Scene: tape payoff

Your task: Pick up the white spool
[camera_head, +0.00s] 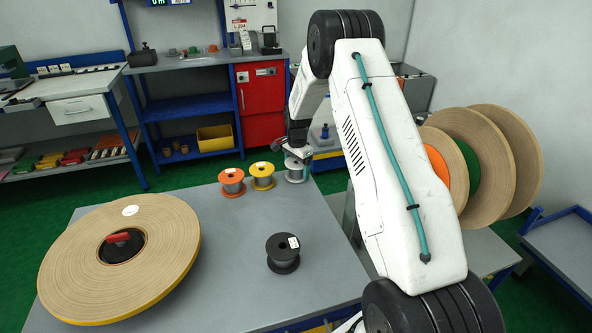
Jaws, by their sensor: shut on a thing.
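The white spool (295,175) stands at the far right corner of the grey table (225,255), its lower flange and grey winding showing. My gripper (298,161) is over it from above and shut on it. The gripper and wrist hide the spool's top. The spool looks upright, and I cannot tell whether it still touches the table. A yellow spool (262,176) and an orange spool (232,182) stand in a row to its left. A black spool (283,253) stands nearer, in the middle right of the table.
A large tan tape roll (170,245) with a red-topped hub covers the table's left side. Several big upright discs (505,150) stand at the right behind my arm. A workbench with a red cabinet (262,100) is behind. The table's middle is partly clear.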

